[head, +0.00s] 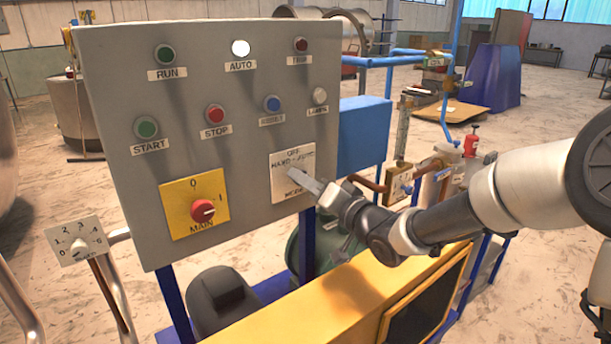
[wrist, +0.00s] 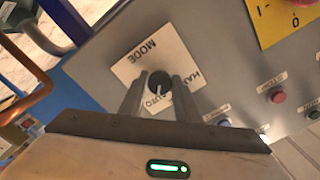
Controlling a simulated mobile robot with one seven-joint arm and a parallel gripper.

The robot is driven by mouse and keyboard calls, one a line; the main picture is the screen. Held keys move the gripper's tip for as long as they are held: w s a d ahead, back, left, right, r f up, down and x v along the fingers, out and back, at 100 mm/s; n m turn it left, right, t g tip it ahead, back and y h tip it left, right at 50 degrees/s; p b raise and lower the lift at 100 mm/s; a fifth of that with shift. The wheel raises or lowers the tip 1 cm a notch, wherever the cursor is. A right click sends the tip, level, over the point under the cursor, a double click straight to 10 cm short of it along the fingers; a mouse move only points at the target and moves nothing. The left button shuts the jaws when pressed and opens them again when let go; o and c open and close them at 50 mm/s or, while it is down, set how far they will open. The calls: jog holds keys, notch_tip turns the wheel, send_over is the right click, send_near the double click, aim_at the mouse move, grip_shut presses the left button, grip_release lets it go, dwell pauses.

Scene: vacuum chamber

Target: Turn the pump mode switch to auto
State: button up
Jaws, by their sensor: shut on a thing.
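The pump mode switch is a dark round knob (wrist: 159,82) on a white plate marked OFF, HAND, AUTO and MODE. In the head view the plate (head: 291,190) sits at the lower right of the grey control panel, and my gripper (head: 302,180) covers the knob. In the wrist view my gripper (wrist: 159,92) has one finger on each side of the knob and is shut on it. A small pale mark shows on the knob's lower side, but its exact setting is hard to tell. The AUTO lamp (head: 240,48) glows white.
The red MAIN switch (head: 203,210) on its yellow plate is left of the mode plate. Several lamps and buttons, such as STOP (head: 215,114), sit above. A yellow housing (head: 330,300) stands below my arm, and a blue box (head: 362,135) is right of the panel.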

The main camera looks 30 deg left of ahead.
dwell(0.4)
jog(key=o, duration=1)
jog(key=shift+o, duration=0.2)
jog(key=v, duration=1.7)
jog(key=shift+s+d, duration=0.15)
jog(key=shift+d, duration=0.05)
